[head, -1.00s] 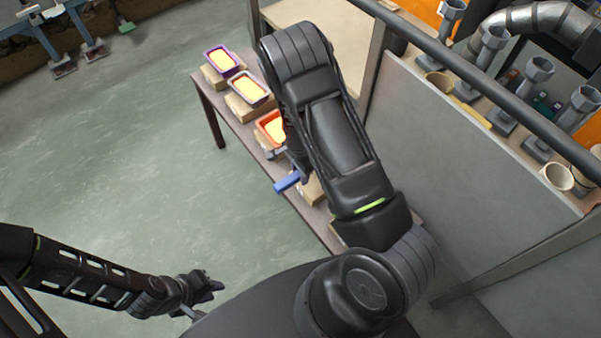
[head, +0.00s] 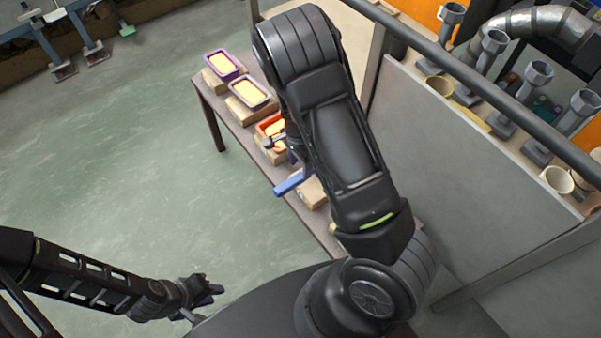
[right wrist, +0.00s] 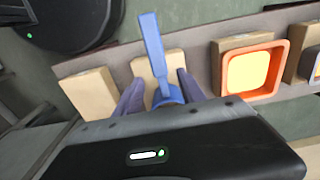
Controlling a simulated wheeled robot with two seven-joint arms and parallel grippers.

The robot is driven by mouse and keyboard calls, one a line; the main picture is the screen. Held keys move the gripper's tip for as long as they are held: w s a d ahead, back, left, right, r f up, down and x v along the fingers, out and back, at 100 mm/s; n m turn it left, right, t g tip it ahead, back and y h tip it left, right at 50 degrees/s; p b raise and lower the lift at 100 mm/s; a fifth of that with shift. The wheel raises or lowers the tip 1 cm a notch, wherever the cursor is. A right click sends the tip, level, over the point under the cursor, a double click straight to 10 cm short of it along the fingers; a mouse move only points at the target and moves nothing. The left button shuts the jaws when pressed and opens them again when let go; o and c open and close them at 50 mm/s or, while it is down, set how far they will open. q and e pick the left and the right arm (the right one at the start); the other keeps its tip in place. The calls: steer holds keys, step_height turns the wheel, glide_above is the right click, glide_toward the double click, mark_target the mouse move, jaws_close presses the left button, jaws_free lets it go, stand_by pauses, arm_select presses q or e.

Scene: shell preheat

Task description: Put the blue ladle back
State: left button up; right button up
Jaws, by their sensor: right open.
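The blue ladle (head: 289,184) shows in the head view at the table's near edge, its handle sticking out over the floor side. In the right wrist view the ladle (right wrist: 152,45) lies over a wooden block (right wrist: 172,62), with its lower end between my two fingers. My right gripper (right wrist: 160,98) is open, one finger on each side of the ladle; whether they touch it I cannot tell. In the head view my right arm hides much of that gripper. My left gripper (head: 207,290) hangs over the floor, away from the table; its jaw opening is unclear.
Purple (head: 222,64), pale (head: 249,92) and orange (head: 268,126) moulds with yellow filling sit on wooden blocks along the narrow table (head: 216,128). A grey panel (head: 450,140) and dark rail stand right of my arm. A shelf beyond holds several grey cups.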

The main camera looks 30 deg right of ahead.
step_height(320, 180, up, 5)
steer(key=shift+r, duration=0.1)
stand_by(0.7)
steer(key=s+a+f+n+y, duration=0.2)
steer(key=s+a+f+n, duration=1)
steer(key=s+a, duration=0.3)
steer(key=s+a+r+n+y, duration=0.1)
steer(key=s+a+n+y, duration=0.1)
steer(key=a, duration=0.5)
steer(key=shift+s+a+n+t, duration=0.2)
steer(key=shift+s+n+t, duration=0.1)
steer(key=shift+s+n, duration=0.25)
